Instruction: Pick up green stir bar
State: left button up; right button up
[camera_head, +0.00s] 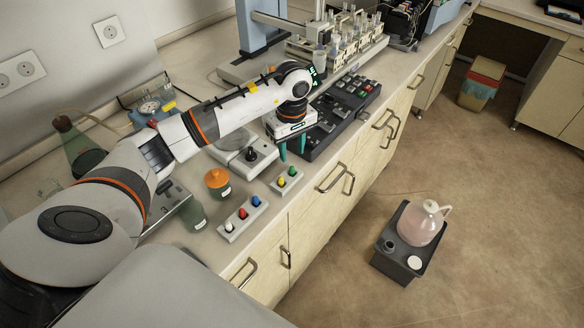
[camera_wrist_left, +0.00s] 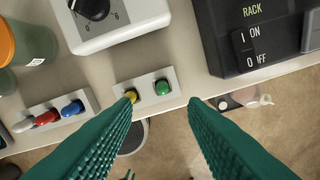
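The green stir bar (camera_head: 293,171) stands in a small white holder (camera_head: 288,183) near the front edge of the bench, beside a yellow stir bar (camera_head: 281,182). The left wrist view shows the green stir bar (camera_wrist_left: 162,88) at the right of the holder and the yellow one (camera_wrist_left: 131,95) at its left. My left gripper (camera_head: 293,150) points down with teal fingers spread, close to the holder and behind it in the head view. In the left wrist view the gap between the fingertips (camera_wrist_left: 160,104) is empty and the green stir bar lies just beyond it. My right gripper is not in view.
A second holder (camera_head: 242,220) carries white, red and blue stir bars. An orange-capped jar (camera_head: 218,182), a hotplate with a black knob (camera_head: 244,163) and a black control panel (camera_head: 345,115) stand nearby. The bench drops to the floor just in front of the holder.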

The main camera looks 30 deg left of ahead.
aim_at(292, 167)
pick_arm(q)
notch_tip(292, 167, down, 6)
jog(key=p, duration=0.2)
jog(key=shift+w+r+p, duration=0.15)
jog(key=shift+r+p, duration=0.05)
jog(key=shift+p, duration=0.1)
jog(key=shift+a+f, duration=0.1)
jog(key=shift+f, duration=0.2)
jog(key=shift+c, duration=0.6)
grip_shut()
